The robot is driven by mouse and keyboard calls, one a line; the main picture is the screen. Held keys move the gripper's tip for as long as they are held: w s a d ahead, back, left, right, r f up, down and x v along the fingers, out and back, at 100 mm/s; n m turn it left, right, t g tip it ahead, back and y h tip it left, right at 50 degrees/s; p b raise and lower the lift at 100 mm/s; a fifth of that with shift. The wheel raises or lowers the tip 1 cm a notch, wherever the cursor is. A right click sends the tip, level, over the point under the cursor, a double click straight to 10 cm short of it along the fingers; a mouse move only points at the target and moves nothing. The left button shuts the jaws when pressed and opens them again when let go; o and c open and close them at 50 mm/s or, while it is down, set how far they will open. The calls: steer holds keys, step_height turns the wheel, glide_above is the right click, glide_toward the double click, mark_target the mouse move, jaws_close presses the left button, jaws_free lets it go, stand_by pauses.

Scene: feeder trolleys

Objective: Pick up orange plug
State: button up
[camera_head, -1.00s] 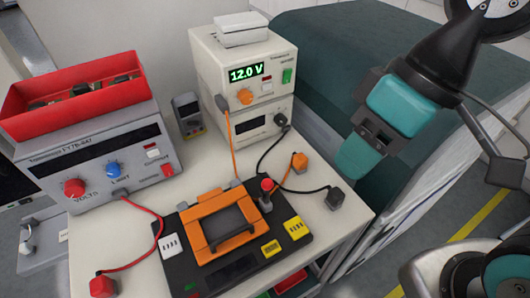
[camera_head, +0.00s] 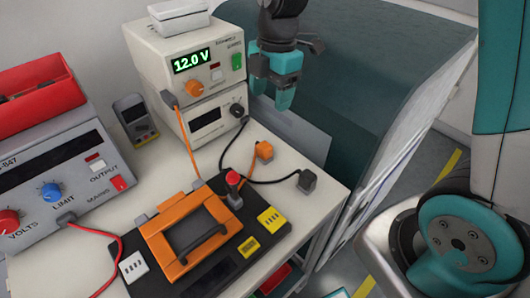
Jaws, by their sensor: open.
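The orange plug (camera_head: 264,150) lies on the white trolley top, right of the black-based device, on the end of an orange cable that runs from the power supply. My gripper (camera_head: 272,98) is teal and hangs with its fingers pointing down, above and a little behind the plug in the picture. It is open and empty, apart from the plug. Nothing hides the plug.
A black plug (camera_head: 307,181) lies right of the orange one, near the trolley edge. A red-topped lever (camera_head: 233,181) stands on the black device (camera_head: 205,270) with an orange frame. The 12.0 V supply (camera_head: 190,62) stands behind. A multimeter (camera_head: 133,117) is at left.

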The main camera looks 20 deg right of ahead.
mark_target(265, 145)
steer(key=f, duration=0.6)
steer(key=a+f, duration=0.1)
steer(key=f, duration=0.2)
steer(key=shift+s+f+p, duration=0.3)
steer(key=shift+p, duration=0.05)
steer(key=f, duration=0.3)
steer(key=s+a+f+p, duration=0.1)
steer(key=shift+f, duration=0.7)
steer(key=shift+c, duration=0.5)
steer(key=c, duration=0.9)
